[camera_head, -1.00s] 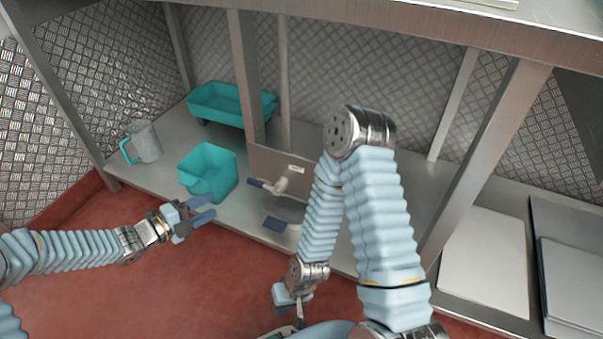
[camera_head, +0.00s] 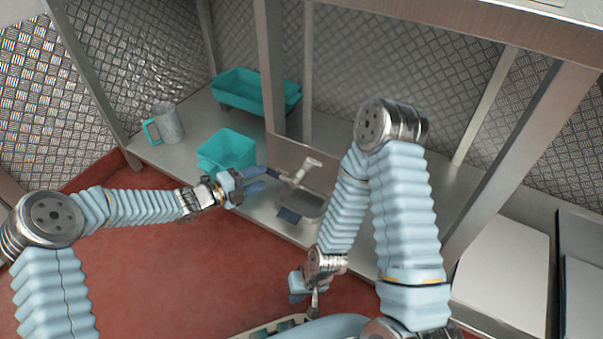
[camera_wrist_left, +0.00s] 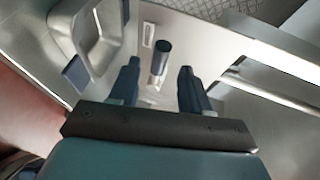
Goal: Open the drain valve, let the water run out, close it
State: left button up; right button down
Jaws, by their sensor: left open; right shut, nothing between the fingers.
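The drain valve (camera_head: 300,172) is a pale metal tap on the front of a metal panel, with a dark handle pointing left. My left gripper (camera_head: 262,180) is open, with its fingertips close to the handle. In the left wrist view the dark round handle (camera_wrist_left: 161,56) shows in the gap between the two spread fingers (camera_wrist_left: 160,80), and no contact is visible. A metal pan (camera_head: 312,203) with a dark grip stands below the valve. I cannot make out running water. My right gripper (camera_head: 310,295) is shut and empty, low near the shelf's front edge.
A teal square container (camera_head: 227,148) stands just behind my left gripper. A teal tray (camera_head: 255,92) and a grey jug (camera_head: 168,124) with a teal handle are further back on the metal shelf. Metal posts (camera_head: 271,65) rise from the shelf. The red floor is clear.

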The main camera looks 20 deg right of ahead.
aim_at(273, 173)
pick_arm(q)
jog(key=x, duration=0.5)
jog(key=shift+d, duration=0.1)
jog(key=shift+f+b, duration=0.1)
jog(key=shift+b, duration=0.5)
jog(key=shift+d, duration=0.1)
